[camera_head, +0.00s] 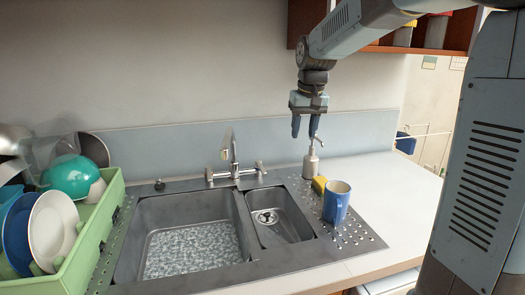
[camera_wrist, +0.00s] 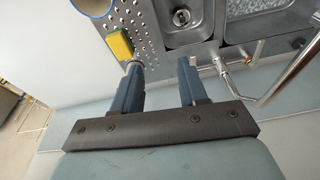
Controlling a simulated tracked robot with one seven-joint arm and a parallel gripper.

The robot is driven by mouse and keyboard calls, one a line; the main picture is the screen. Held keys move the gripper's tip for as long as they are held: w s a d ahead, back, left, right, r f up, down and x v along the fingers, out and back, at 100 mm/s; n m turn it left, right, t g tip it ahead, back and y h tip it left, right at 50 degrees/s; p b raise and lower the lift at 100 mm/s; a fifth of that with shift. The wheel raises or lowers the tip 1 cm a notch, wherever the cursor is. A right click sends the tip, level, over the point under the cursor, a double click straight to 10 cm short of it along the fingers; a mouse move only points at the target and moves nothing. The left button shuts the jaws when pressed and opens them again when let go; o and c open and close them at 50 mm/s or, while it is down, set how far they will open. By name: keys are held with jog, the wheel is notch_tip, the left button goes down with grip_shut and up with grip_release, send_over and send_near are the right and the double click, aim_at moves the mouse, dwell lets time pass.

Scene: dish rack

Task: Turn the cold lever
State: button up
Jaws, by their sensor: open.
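The tap (camera_head: 234,155) stands behind the sink with a lever on each side, a left lever (camera_head: 209,173) and a right lever (camera_head: 260,166). I see no hot or cold marking on either. One lever (camera_wrist: 222,67) shows in the wrist view just right of my fingers, beside the tap spout (camera_wrist: 288,72). My gripper (camera_head: 304,129) points down above the soap bottle, higher than the tap and to its right. It is open and empty, with both fingers apart in the wrist view (camera_wrist: 160,68). It touches neither lever.
A soap bottle (camera_head: 310,163) stands below my gripper. A yellow sponge (camera_head: 320,184) and a blue mug (camera_head: 336,202) are on the perforated drainboard. A green dish rack (camera_head: 92,235) is at the left. The counter at the right (camera_head: 390,180) is clear.

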jog(key=w+a+f+g, duration=0.1)
jog(key=w+a+f, duration=0.45)
jog(key=w, duration=0.45)
jog(key=n+g, duration=0.1)
send_over(263, 169)
notch_tip(263, 169, down, 8)
jog(key=shift+s+f, duration=0.1)
jog(key=shift+a, duration=0.1)
jog(key=shift+f, duration=4.5)
grip_shut()
